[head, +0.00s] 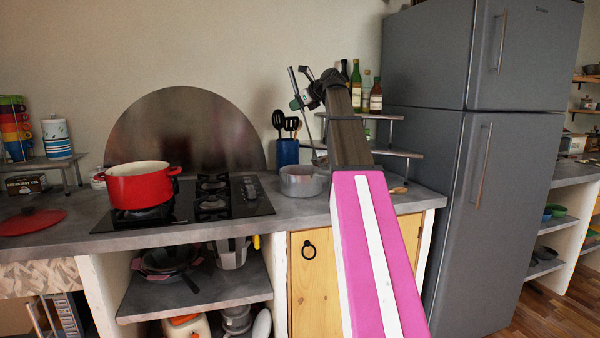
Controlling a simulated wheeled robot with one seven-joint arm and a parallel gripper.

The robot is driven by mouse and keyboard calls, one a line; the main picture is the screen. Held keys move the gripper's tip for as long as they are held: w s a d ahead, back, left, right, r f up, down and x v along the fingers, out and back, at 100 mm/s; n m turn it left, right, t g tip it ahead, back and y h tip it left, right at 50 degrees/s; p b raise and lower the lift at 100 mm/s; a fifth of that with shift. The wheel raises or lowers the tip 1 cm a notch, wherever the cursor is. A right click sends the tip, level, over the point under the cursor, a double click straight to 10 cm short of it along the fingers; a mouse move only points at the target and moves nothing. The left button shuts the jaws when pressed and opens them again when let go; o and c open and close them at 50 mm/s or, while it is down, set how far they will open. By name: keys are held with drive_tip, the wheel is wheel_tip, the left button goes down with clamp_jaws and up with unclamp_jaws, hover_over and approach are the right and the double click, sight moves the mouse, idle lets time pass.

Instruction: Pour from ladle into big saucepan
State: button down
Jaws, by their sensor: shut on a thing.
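My gripper (302,98) is raised above the right part of the counter and is shut on what looks like the ladle (293,80). Its thin handle stands steeply tilted, with one end above the gripper and a thin rod running down below it. The ladle's bowl is hard to make out behind my arm. A grey metal saucepan (302,184) stands on the counter right of the hob, below the gripper. A larger red pot (138,190) with a pale inside stands uncovered on the left of the hob. What either pot holds is not visible.
The black hob (240,196) has bare burners right of the red pot. A red lid (30,222) lies at the left. A blue utensil holder (286,153) stands behind the saucepan. Bottles (376,97) stand on a stepped shelf (398,153) beside the tall grey fridge (430,150).

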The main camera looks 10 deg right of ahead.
drive_tip(key=shift+w+a+f+h, duration=0.1)
drive_tip(key=shift+w+a+h, duration=0.2)
drive_tip(key=shift+w+a, duration=0.65)
idle(0.4)
